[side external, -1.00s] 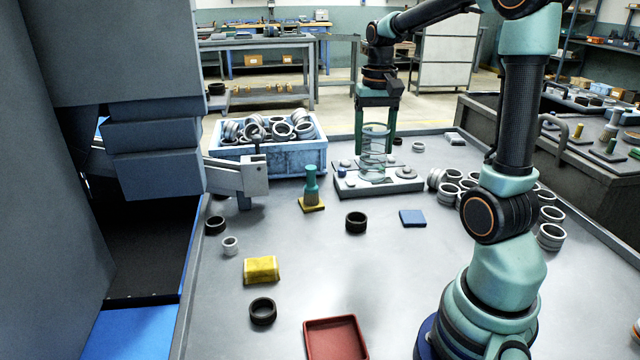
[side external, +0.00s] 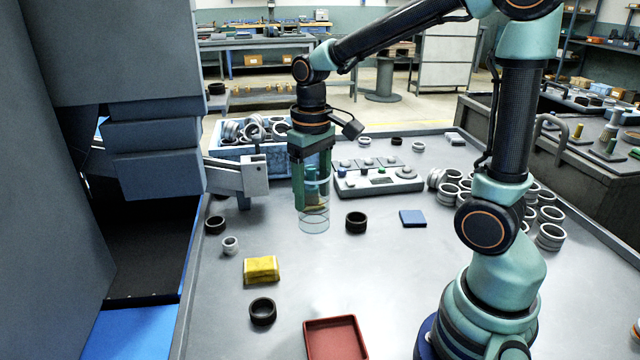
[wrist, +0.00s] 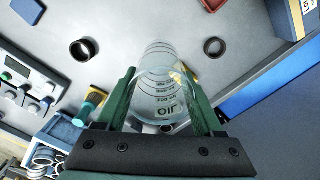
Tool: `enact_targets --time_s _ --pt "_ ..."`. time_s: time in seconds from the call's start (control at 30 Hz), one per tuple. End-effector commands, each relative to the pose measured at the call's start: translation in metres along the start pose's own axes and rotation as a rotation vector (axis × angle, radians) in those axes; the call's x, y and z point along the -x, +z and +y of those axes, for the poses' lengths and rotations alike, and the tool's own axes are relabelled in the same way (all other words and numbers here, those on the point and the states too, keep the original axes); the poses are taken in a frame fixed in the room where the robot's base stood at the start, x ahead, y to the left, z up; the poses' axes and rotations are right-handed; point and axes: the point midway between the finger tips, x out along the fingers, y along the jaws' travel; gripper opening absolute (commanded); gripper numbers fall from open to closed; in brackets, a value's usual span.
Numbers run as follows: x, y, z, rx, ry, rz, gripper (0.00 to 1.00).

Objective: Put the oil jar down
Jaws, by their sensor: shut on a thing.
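The oil jar (side external: 314,218) is a clear glass cylinder with dark marks. It is upright between the green fingers of my gripper (side external: 312,190), which is shut on it.
A black ring (side external: 356,222) stands just right of the jar. The grey control box (side external: 380,182) is behind it, and a teal bottle (wrist: 92,103) is close by, mostly hidden in the side view. A yellow block (side external: 261,269) lies front left. The table in front is fairly clear.

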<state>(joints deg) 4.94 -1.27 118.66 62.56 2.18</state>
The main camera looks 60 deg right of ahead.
Motion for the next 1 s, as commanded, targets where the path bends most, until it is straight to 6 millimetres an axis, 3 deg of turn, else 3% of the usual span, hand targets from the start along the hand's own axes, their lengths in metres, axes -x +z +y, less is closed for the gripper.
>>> enact_targets --time_s 0.27,0.4,0.6,0.83,1.0 --pt "0.026 -0.004 0.108 -0.443 0.0 0.001 0.04" --pt "0.04 0.008 0.163 -0.668 0.001 0.002 0.04" --pt "0.055 0.032 0.222 -0.921 0.001 0.001 0.04" --pt "0.06 0.049 0.25 -1.048 0.0 -0.001 0.04" --pt "0.034 0.051 0.251 -1.058 -0.001 -0.008 0.04"
